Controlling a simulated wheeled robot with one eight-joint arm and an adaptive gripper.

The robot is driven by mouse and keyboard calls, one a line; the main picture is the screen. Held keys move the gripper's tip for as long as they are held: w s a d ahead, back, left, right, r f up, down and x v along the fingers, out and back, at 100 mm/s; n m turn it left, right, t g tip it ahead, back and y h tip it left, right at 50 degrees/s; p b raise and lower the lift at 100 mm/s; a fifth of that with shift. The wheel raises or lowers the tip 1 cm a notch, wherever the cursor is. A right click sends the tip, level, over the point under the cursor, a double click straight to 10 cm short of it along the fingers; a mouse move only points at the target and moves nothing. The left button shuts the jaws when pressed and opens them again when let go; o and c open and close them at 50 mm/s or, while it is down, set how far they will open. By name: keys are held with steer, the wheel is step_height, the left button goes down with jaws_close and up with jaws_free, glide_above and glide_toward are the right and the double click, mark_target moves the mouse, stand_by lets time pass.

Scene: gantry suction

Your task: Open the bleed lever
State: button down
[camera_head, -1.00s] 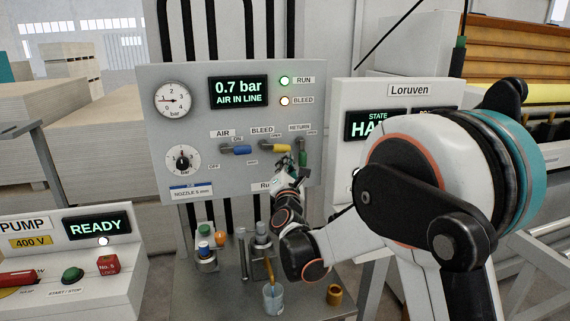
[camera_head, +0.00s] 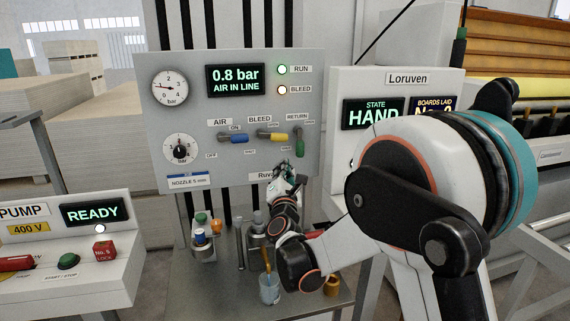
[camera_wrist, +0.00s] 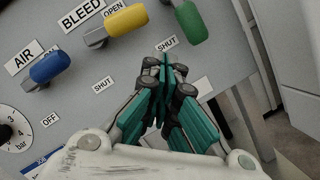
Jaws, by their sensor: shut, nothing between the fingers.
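The bleed lever has a yellow handle (camera_head: 278,137) that points right from its pivot, under the BLEED label. In the wrist view, its yellow handle (camera_wrist: 127,19) lies near the top, close beside the OPEN label. A SHUT label sits below it. My gripper (camera_head: 287,166) is below and slightly right of the yellow handle, apart from it, in front of the grey panel (camera_head: 215,165). In the wrist view my gripper (camera_wrist: 164,62) has its teal fingers together and empty, pointing toward the panel near a SHUT label.
The blue AIR lever (camera_head: 238,139) also points right. The green RETURN lever (camera_head: 299,146) hangs down, close above my gripper. The display (camera_head: 235,79) reads 0.8 bar, AIR IN LINE; the RUN and BLEED lamps glow. A cup (camera_head: 269,290) and bottles stand on the shelf below.

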steer(key=d+p+v, duration=0.1)
steer(key=p+v, duration=0.1)
steer(key=v, duration=0.7)
steer(key=shift+d, duration=0.25)
steer(key=shift+w+f, duration=0.15)
